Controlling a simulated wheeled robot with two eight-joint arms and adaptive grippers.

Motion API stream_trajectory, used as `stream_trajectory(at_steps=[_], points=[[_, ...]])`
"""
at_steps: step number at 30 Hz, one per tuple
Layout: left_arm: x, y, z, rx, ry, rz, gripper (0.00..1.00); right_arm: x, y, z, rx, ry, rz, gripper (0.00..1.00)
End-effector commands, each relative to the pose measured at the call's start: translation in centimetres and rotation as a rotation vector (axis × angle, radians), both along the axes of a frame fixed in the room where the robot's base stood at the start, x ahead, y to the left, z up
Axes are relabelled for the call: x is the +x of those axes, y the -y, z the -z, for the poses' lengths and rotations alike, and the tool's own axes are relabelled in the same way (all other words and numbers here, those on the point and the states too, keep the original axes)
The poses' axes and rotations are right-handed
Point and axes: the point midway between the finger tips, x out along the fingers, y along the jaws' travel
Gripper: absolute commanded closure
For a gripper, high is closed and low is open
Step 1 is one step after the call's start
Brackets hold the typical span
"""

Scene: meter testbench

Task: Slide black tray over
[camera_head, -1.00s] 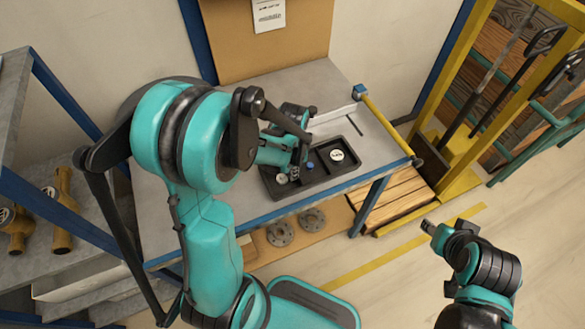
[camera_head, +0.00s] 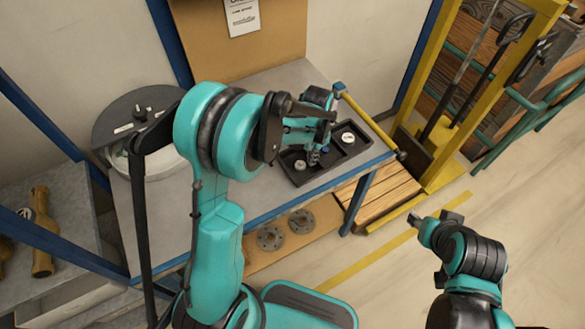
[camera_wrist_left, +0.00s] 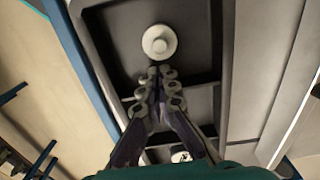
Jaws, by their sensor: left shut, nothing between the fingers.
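The black tray (camera_head: 300,181) lies on the grey table near its front right corner. It has compartments and holds small round parts, one of them a white-topped disc (camera_head: 348,138) at its right end. My left gripper (camera_head: 313,161) is shut and empty, low over the tray's middle; the arm hides part of the tray. In the left wrist view the closed fingertips (camera_wrist_left: 155,78) point into a tray compartment, just below a white round part (camera_wrist_left: 160,42). I cannot tell whether they touch the tray. My right gripper (camera_head: 414,220) is away from the table, over the floor.
The table (camera_head: 237,187) has a yellow bar (camera_head: 365,118) along its right edge, close to the tray. A round grey machine (camera_head: 140,125) stands at the table's left. Round flanges (camera_head: 271,238) lie on the lower shelf. A wooden pallet (camera_head: 383,190) is to the right.

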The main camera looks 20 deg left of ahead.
Motion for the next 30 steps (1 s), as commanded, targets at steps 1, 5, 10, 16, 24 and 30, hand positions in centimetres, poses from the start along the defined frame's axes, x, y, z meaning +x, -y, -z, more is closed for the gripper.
stream_trajectory(at_steps=[1, 5, 10, 16, 24, 30], points=[[0.7, 0.6, 0.0, -0.001, 0.001, 0.002, 1.00, 0.0, 0.0, 0.0, 0.000, 0.000, 0.000, 0.60], [1.6, 1.2, 0.0, 0.000, 0.000, 0.001, 1.00, 0.0, 0.0, 0.1, 0.000, 0.000, 0.000, 0.60], [1.6, 1.3, 0.0, 0.000, 0.000, 0.000, 1.00, 0.0, 0.0, 0.0, 0.000, 0.000, 0.000, 0.60], [1.6, 1.3, -0.1, 0.000, 0.000, 0.000, 1.00, 0.0, 0.0, 0.0, 0.000, 0.000, 0.000, 0.60], [1.7, 1.5, -2.5, 0.000, 0.000, 0.000, 1.00, 0.0, 0.0, -1.7, 0.000, 0.000, 0.000, 0.60], [1.8, 1.9, -6.5, 0.000, 0.000, -0.001, 1.00, 0.0, 0.0, -4.5, 0.000, 0.000, 0.000, 0.60]])
